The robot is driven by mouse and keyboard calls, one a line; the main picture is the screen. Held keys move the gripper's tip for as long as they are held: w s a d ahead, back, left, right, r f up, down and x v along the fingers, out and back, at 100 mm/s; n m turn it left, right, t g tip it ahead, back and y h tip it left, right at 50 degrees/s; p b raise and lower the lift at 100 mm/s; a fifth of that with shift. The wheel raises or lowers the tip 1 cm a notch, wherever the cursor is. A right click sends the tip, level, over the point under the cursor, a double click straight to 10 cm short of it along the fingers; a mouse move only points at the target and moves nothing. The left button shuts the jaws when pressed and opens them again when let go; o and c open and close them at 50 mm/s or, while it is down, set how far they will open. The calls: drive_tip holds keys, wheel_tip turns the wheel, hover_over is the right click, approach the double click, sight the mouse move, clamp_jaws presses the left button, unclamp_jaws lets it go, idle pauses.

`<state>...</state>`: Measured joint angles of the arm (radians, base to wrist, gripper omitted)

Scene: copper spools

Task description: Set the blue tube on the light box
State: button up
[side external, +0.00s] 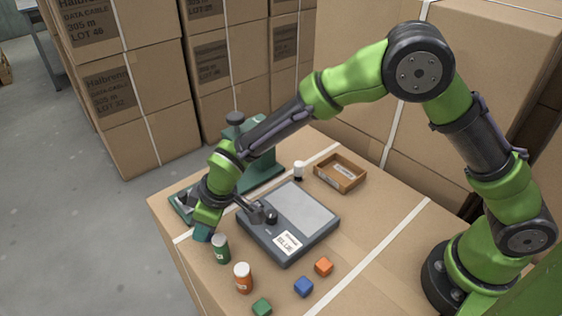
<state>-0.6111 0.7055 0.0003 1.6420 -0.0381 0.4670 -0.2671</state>
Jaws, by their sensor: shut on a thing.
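The light box (316,241) is a dark grey flat case with a pale panel on top and a white label on its front. It lies in the middle of the cardboard top. My gripper (205,227) is at the left of the light box, low over the cardboard and pointing down. It is shut on the blue tube (202,237), of which only a small blue part shows below the fingers. The rest of the tube is hidden by the gripper. I cannot tell whether the tube touches the cardboard.
A green tube (221,250) and an orange tube (243,279) stand close by my gripper. Green (262,307), blue (303,287) and orange (324,267) cubes lie in front. Behind are a green stand (262,172), a white-and-black tube (299,171) and a brown tray (357,184).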

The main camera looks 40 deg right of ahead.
wheel_tip(320, 180, up, 8)
drive_tip(key=w+d+r+m, duration=0.2)
drive_tip(key=w+d+r, duration=0.15)
drive_tip(key=d, duration=0.55)
drive_tip(key=n, duration=0.3)
hover_over(281, 199)
drive_tip(key=s+d, duration=0.1)
drive_tip(key=f, duration=0.1)
drive_tip(key=shift+d+f, duration=0.15)
drive_tip(key=shift+f, duration=3.8)
drive_tip(key=shift+f, duration=0.15)
drive_tip(key=o, duration=1.1)
